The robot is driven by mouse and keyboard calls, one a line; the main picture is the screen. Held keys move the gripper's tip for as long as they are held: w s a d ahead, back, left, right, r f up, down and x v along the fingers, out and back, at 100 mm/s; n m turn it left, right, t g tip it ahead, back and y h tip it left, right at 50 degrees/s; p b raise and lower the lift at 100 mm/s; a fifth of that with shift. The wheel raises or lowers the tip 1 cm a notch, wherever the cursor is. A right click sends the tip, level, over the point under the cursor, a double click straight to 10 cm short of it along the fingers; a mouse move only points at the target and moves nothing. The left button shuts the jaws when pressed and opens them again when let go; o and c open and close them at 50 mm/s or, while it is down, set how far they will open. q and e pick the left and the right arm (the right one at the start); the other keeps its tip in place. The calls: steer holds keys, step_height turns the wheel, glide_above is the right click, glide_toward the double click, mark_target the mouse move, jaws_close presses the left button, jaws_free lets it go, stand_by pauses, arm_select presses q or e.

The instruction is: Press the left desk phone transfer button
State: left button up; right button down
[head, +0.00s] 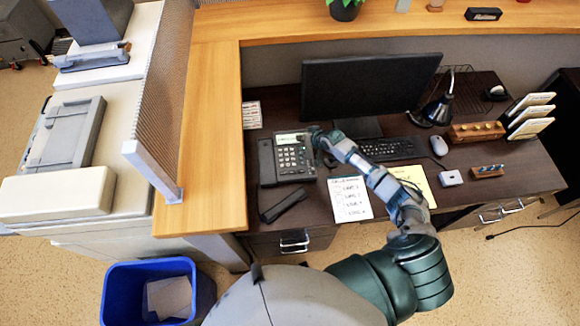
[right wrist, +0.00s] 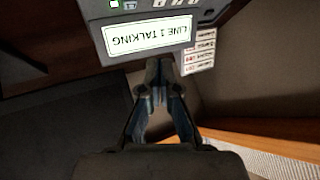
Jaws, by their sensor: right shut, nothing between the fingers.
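The black desk phone (head: 290,158) sits on the left part of the dark desk, with a keypad and a small lit display. In the right wrist view the phone (right wrist: 92,10) is at the top, upside down, and its display (right wrist: 147,38) reads "LINE 1 TALKING". My right gripper (head: 318,136) is at the phone's upper right edge. In the wrist view its closed fingertips (right wrist: 160,72) are just by the display's edge, empty; I cannot tell if they touch. The transfer button cannot be made out. My left gripper is out of view.
A dark handset-like object (head: 284,205) lies in front of the phone. A printed sheet (head: 350,196) and a yellow pad (head: 415,182) lie to the right. The monitor (head: 365,85) and keyboard (head: 388,149) stand behind. A wooden ledge (head: 215,140) borders the desk on the left.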

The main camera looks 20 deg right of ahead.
steer(key=s+a+r+n+p, duration=0.1)
steer(key=s+a+r+n, duration=0.15)
steer(key=n, duration=1.15)
steer(key=n+p, duration=0.2)
steer(key=n, duration=1.6)
glide_above(294, 173)
steer(key=shift+r, duration=0.3)
step_height(294, 173, down, 7)
steer(key=b, duration=0.7)
steer(key=shift+f+b, duration=0.15)
steer(key=shift+b, duration=0.15)
steer(key=shift+f+b, duration=0.35)
steer(key=shift+f, duration=0.4)
steer(key=shift+w, duration=0.1)
steer(key=shift+a+f, duration=0.1)
steer(key=shift+f, duration=0.2)
